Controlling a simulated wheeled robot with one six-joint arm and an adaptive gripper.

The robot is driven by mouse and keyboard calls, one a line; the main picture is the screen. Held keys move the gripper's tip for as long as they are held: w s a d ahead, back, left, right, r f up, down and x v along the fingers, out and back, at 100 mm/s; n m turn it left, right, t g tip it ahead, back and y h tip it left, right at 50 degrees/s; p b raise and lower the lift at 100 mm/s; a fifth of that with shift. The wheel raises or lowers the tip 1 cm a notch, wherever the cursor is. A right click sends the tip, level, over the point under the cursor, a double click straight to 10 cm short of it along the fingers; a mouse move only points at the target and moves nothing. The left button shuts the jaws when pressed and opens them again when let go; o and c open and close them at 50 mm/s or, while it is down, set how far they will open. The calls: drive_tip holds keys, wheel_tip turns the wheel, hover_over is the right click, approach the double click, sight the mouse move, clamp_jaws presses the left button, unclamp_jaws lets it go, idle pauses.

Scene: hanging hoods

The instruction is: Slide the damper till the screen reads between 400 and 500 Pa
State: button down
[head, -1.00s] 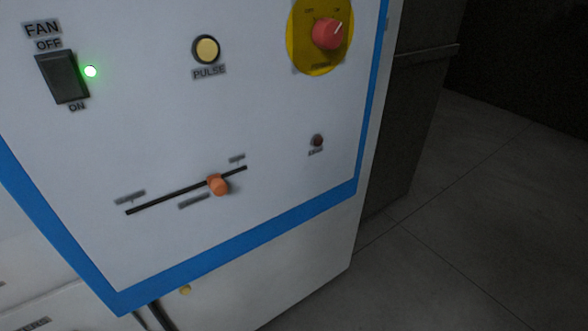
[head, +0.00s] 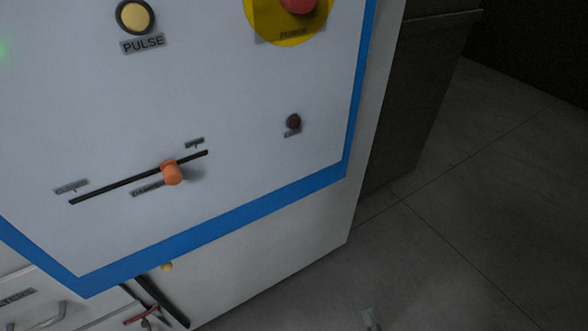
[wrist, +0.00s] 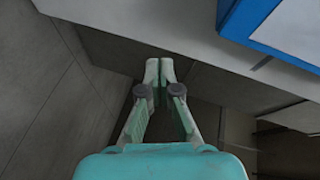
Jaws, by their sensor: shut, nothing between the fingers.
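The damper's orange knob (head: 172,173) sits on a dark sloping slot (head: 110,188) in the white panel, right of the slot's middle. Small labels stand at both ends of the slot, too blurred to read. My gripper (wrist: 159,72) shows in the wrist view with its fingertips together and nothing between them. It is away from the knob, beside the lower part of the cabinet and over dark floor. The wrist view shows a corner of the blue-edged panel (wrist: 285,30) but not the knob. The pressure screen is in neither current view.
Above the slot are the PULSE button (head: 135,16) and a red knob on a yellow plate (head: 290,30). A small dark button (head: 293,121) is at the right. Drawer handles (head: 50,315) are at lower left. Grey floor (head: 480,200) lies open to the right.

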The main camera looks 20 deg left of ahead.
drive_tip(key=w+a+r+g+y, duration=0.1)
drive_tip(key=w+a+r+y, duration=0.4)
drive_tip(key=a+r, duration=0.15)
drive_tip(key=n+g+y, duration=0.8)
drive_tip(key=g, duration=0.6)
approach(179, 170)
drive_tip(key=w+d+f, duration=0.3)
drive_tip(key=w+d, duration=0.1)
drive_tip(key=d, duration=0.2)
drive_tip(key=s+a+r, duration=0.1)
drive_tip(key=a, duration=0.3)
drive_tip(key=s+a+r, duration=0.1)
drive_tip(key=a, duration=0.3)
drive_tip(key=s+a+r, duration=0.1)
drive_tip(key=a, duration=0.3)
drive_tip(key=shift+s+a+r, duration=0.15)
drive_tip(key=shift+s+a, duration=0.15)
drive_tip(key=shift+a, duration=0.05)
drive_tip(key=shift+s, duration=0.1)
